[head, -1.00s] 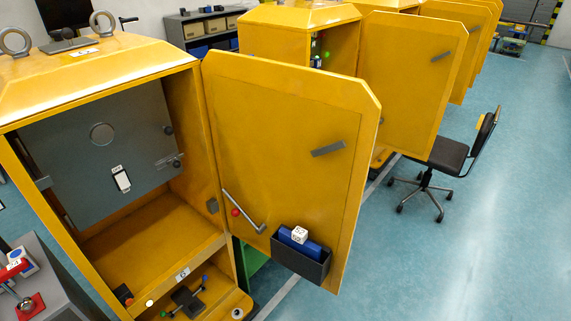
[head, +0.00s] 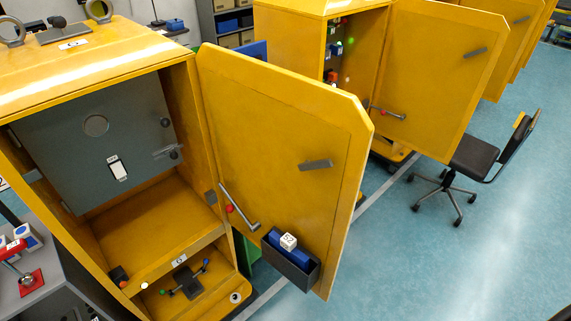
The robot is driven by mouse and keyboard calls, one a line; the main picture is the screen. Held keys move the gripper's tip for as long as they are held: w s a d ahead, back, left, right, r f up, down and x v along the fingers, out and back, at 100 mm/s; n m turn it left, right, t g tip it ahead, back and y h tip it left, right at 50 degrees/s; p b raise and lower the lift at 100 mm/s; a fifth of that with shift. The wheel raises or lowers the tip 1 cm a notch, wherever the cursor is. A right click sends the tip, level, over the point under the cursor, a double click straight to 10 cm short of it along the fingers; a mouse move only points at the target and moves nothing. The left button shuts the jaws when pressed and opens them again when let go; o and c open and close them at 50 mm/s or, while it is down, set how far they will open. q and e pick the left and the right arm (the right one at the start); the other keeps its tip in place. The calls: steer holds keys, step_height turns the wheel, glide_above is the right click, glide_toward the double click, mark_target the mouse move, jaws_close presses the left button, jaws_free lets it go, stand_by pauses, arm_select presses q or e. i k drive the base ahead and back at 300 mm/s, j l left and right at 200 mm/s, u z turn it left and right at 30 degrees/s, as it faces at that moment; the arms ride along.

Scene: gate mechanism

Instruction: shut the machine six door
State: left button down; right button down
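The yellow cabinet (head: 90,80) of the machine fills the left of the head view. A small label (head: 180,258) below its opening seems to read 6. Its yellow door (head: 265,140) is hinged on the right side of the opening and stands wide open, inner face towards me. The door bears a grey handle (head: 316,165), a bent grey lever (head: 238,207) with a red knob, and a dark pocket (head: 292,268) holding a blue item and a white cube (head: 288,242). Neither of my grippers is in view.
A grey bench (head: 40,285) with a red-based device stands at the lower left. Another yellow machine with an open door (head: 440,75) stands behind, with more beyond. An office chair (head: 470,160) stands at the right. The blue floor (head: 420,260) right of the door is clear.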

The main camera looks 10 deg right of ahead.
mark_target(265, 120)
steer(key=i+l+u, duration=0.1)
steer(key=l, duration=0.25)
steer(key=i+l+u, duration=0.15)
steer(key=l, duration=0.25)
steer(key=i+l+u, duration=0.1)
steer(key=i+l, duration=0.15)
steer(key=l, duration=0.15)
steer(key=i+l+u, duration=0.15)
steer(key=l, duration=0.25)
